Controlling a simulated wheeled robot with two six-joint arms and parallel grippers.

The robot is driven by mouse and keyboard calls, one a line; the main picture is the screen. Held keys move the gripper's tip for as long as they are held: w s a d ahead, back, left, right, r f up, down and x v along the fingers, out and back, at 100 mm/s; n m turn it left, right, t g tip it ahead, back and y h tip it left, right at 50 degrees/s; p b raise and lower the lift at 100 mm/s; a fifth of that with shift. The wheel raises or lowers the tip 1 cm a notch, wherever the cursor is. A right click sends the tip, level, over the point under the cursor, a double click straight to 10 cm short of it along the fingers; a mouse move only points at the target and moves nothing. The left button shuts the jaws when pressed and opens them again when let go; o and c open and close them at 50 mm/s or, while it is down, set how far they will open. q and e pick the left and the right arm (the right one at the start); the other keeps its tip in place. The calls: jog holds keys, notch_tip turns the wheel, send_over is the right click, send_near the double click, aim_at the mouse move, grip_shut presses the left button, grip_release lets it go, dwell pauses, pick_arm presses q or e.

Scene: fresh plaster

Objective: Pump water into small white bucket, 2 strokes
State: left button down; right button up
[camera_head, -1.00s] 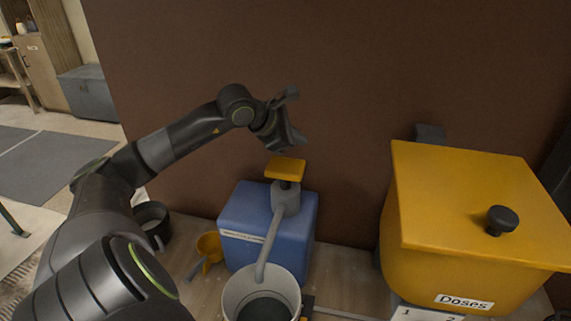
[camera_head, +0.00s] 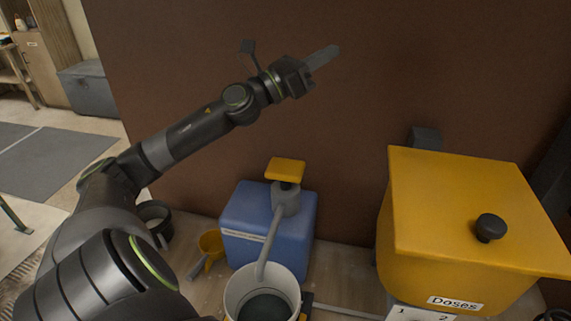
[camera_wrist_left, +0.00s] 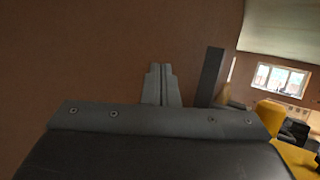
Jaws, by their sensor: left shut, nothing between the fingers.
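A blue water container (camera_head: 262,230) stands on the bench against the brown wall. Its pump has a yellow press head (camera_head: 285,169) and a grey spout (camera_head: 270,245) that slopes down to the front. The small white bucket (camera_head: 236,291) stands in front of it, with the spout's end over its opening; its inside looks dark. My left gripper (camera_head: 322,60) is shut and empty, raised well above the pump head and apart from it, pointing right. Its closed fingers (camera_wrist_left: 160,85) also show in the left wrist view before the wall. My right gripper is not seen.
A large yellow bin (camera_head: 450,210) labelled "Doses" with a black knob (camera_head: 490,227) stands at the right. A yellow scoop (camera_head: 210,243) and a dark pot (camera_head: 155,218) lie left of the container. The space above the pump is free.

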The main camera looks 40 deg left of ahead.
pick_arm(q)
jog(key=w+a+n+t+y, duration=0.2)
jog(key=a+n+y, duration=0.5)
jog(key=n+y, duration=0.2)
jog(key=n+g+y+p, duration=0.25)
jog(key=n+g, duration=0.35)
jog(key=g, duration=0.7)
send_over(284, 169)
notch_tip(284, 169, down, 19)
jog(key=shift+a+r, duration=0.1)
notch_tip(284, 169, down, 8)
jog(key=b, duration=0.7)
jog(key=shift+r, duration=0.2)
jog(key=shift+f, duration=0.55)
